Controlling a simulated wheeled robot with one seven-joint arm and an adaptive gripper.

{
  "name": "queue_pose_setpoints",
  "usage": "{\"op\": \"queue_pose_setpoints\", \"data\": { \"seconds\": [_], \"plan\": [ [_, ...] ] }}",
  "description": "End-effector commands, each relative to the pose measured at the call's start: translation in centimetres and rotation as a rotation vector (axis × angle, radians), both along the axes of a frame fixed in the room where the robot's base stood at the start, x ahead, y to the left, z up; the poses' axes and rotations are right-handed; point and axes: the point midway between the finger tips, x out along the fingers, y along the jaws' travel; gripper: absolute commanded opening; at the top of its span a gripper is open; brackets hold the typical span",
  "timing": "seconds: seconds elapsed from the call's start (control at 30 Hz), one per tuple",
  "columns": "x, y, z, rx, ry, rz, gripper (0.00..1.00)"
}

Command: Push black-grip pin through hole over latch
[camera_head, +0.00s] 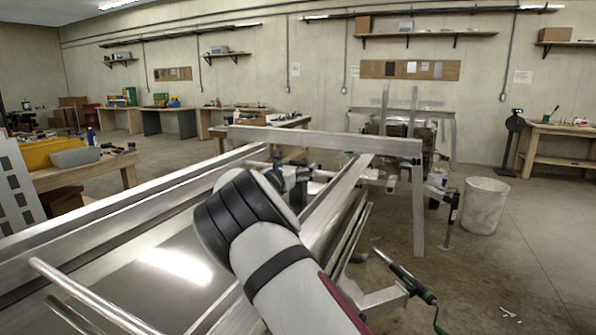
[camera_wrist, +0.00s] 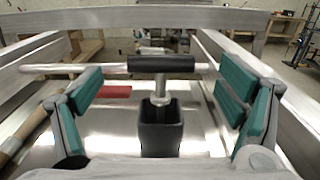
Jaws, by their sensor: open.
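In the wrist view, the pin with its black grip (camera_wrist: 160,64) lies crosswise, with a metal stem (camera_wrist: 160,90) running down from its middle. The stem meets a dark square post (camera_wrist: 160,132); how deep it goes in is unclear. My gripper (camera_wrist: 160,94) is open, its teal-padded fingers left and right of the pin, with clear gaps on both sides. No finger appears to touch the pin. In the head view, my gripper (camera_head: 291,180) is small and dark beyond my arm, over the trailer frame (camera_head: 335,200). I cannot make out the hole or the latch.
A silver rod (camera_wrist: 60,69) runs crosswise near the grip. A crossbeam (camera_head: 330,140) spans the far end of the frame, and long side rails flank my gripper. A red piece (camera_wrist: 115,92) lies left of the stem. A grey bin (camera_head: 484,206) stands on the floor at right.

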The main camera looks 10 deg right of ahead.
Motion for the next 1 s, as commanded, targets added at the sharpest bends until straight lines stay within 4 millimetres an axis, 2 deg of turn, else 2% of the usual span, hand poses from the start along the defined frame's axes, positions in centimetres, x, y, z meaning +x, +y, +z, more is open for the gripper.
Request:
{"op": "queue_pose_setpoints", "data": {
  "seconds": [0.1, 0.33, 0.67, 0.77, 1.0],
  "plan": [
    [0.0, 0.0, 0.0, 0.0, 0.0, 0.0, 0.86],
    [0.0, 0.0, 0.0, -0.001, 0.001, 0.0, 0.35],
    [0.0, 0.0, 0.4, 0.0, -0.001, -0.001, 0.35],
    [0.0, 0.0, 1.4, 0.0, -0.004, 0.0, 0.35],
    [0.0, -0.1, 6.0, 0.004, -0.005, -0.001, 0.35]
  ]
}}
